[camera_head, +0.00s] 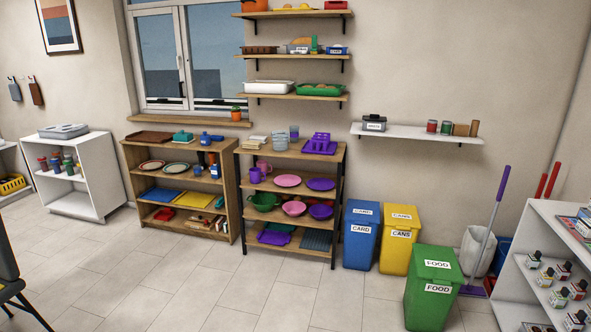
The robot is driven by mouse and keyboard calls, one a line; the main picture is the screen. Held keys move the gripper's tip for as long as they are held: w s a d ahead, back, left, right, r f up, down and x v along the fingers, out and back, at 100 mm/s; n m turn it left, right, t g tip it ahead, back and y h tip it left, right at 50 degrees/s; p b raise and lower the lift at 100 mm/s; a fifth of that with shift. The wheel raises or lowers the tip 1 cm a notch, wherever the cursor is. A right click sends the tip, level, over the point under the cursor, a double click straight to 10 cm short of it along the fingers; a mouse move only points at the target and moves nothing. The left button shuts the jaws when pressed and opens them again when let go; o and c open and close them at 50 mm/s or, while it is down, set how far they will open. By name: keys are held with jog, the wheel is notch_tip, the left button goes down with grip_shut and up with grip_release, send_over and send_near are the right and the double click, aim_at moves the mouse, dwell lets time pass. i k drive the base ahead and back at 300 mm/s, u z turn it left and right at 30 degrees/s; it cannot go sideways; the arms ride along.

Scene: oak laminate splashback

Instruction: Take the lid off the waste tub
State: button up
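A small grey tub (373,125) with a dark lid (375,117) and a white label stands at the left end of the white wall shelf. Its label is too small to read for certain, but it looks like the waste tub. The lid appears to be on the tub. My gripper is not in view.
The white wall shelf (402,133) also holds several cans and a brown block. Below stand a blue CARD bin (360,248), a yellow CANS bin (396,255) and a green FOOD bin (431,309). A mop (489,226) leans at right. The tiled floor in front is open.

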aim_at(372, 117)
jog(key=u, duration=0.55)
jog(key=i, duration=2.8)
jog(key=z, duration=0.75)
jog(key=i, duration=0.8)
jog(key=z, duration=0.25)
